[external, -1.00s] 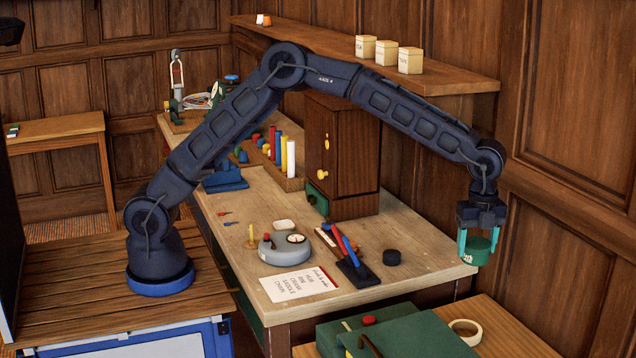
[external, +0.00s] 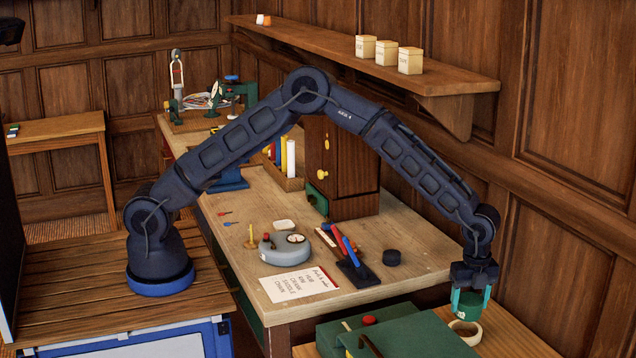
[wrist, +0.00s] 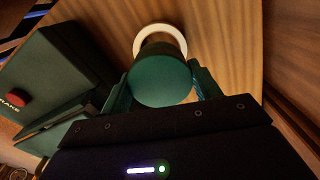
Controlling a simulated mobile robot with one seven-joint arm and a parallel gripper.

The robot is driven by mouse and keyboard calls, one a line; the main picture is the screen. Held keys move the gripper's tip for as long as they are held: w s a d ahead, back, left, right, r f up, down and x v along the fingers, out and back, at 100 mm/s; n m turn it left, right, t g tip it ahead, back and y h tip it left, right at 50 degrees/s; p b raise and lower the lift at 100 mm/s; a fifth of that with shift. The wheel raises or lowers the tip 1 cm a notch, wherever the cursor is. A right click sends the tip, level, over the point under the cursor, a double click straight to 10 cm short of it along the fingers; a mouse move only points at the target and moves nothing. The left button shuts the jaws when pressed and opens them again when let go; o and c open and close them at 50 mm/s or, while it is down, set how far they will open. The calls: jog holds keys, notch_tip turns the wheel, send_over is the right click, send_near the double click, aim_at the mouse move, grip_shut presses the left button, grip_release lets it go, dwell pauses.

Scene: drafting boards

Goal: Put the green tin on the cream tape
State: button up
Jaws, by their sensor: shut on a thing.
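The green tin (external: 468,303) is held between the fingers of my gripper (external: 471,300), at the lower right in the external view. In the wrist view the round green top of the tin (wrist: 161,82) sits between the two fingers of my gripper (wrist: 160,88). The cream tape (external: 469,334) is a ring lying flat on the low wooden table, just below the tin. In the wrist view the tape (wrist: 150,29) shows as a pale ring partly hidden behind the tin. The pictures do not clearly show whether the tin touches the tape.
A dark green case (external: 425,330) with a red knob (external: 369,320) lies close to the left of the tape. The wooden workbench (external: 420,262) with a black puck (external: 391,257) is behind. A panelled wall (external: 570,240) rises on the right.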

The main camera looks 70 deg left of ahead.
aim_at(467, 315)
jog(key=shift+f, duration=2.15)
jog(key=shift+f, duration=0.2)
jog(key=o, duration=1)
jog(key=shift+o, duration=0.2)
jog(key=shift+r, duration=0.1)
notch_tip(467, 315, up, 12)
jog(key=shift+r, duration=0.1)
